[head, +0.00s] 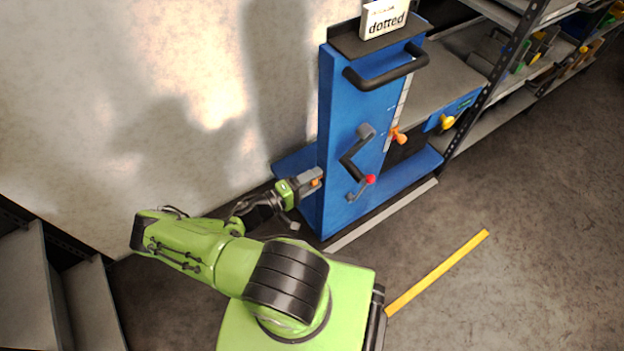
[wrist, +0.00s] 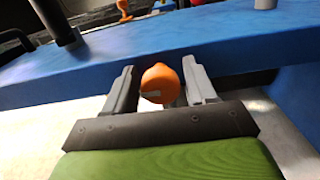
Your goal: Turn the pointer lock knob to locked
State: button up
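The orange knob (wrist: 160,80) is on the side face of the blue cabinet (wrist: 225,45) in the wrist view. A short pale mark on the knob lies roughly level and toward the left. My gripper (wrist: 160,88) has one grey finger on each side of the knob, very close to it. I cannot tell whether both fingers press on it. In the head view my gripper (head: 309,182) is at the left side of the blue cabinet (head: 338,110), with a bit of orange showing between its fingers. The knob's base and any lock lettering cannot be made out.
The cabinet front carries a black handle (head: 385,70), a crank (head: 356,155) with a red knob, and an orange pointer (head: 398,135) on a scale. Shelves (head: 505,50) are at the right. Floor right of a yellow line (head: 437,273) is clear.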

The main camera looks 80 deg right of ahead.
jog(key=shift+o, duration=0.7)
jog(key=shift+w, duration=0.1)
jog(key=p+v, duration=0.1)
jog(key=v, duration=1.4)
jog(key=shift+a, duration=0.3)
jog(key=shift+w, duration=0.15)
